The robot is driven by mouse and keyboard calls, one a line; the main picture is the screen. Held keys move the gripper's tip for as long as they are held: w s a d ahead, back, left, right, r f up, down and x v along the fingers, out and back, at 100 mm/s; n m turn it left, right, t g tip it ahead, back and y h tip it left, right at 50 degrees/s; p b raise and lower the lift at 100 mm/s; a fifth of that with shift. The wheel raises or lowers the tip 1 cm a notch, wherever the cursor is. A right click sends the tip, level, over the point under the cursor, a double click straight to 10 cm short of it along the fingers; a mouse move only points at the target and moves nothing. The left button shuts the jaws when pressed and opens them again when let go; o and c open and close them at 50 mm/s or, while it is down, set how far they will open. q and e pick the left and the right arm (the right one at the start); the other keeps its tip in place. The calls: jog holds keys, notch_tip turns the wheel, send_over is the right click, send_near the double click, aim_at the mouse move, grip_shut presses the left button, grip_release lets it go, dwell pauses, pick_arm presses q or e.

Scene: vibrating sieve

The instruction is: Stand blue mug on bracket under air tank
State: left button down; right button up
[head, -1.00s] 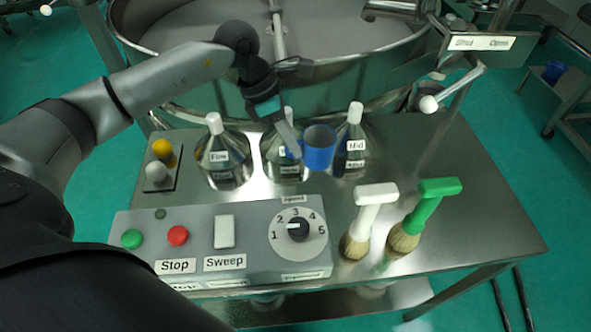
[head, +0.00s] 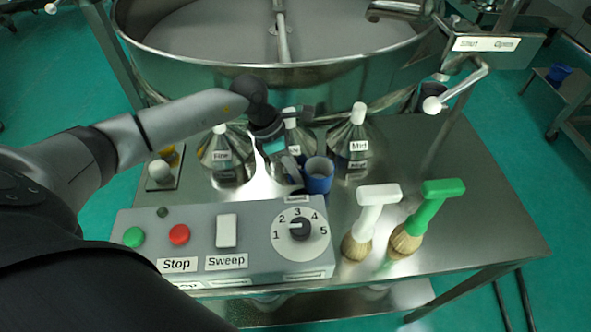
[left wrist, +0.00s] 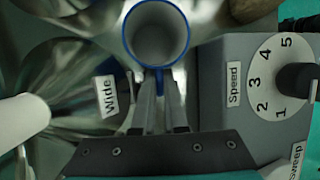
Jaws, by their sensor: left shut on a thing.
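The blue mug (head: 319,182) is upright in the head view, just behind the control box and in front of the labelled flasks. My left gripper (head: 297,171) comes from the left and is shut on the mug's handle side. In the left wrist view the mug (left wrist: 157,40) opens toward the camera, pale inside with a blue rim, and the fingers (left wrist: 160,88) close on its handle. I cannot tell whether the mug's base touches the table. I cannot make out an air tank or bracket. My right gripper is not in view.
The control box (head: 150,220) with buttons and a dial stands in front. Metal flasks (head: 352,140) stand behind the mug. A white brush (head: 370,215) and a green brush (head: 425,215) stand to the right. The large sieve (head: 250,70) fills the back.

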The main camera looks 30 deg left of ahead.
pick_arm(q)
jog(key=c, duration=1)
grip_release()
jog(key=shift+o, duration=0.2)
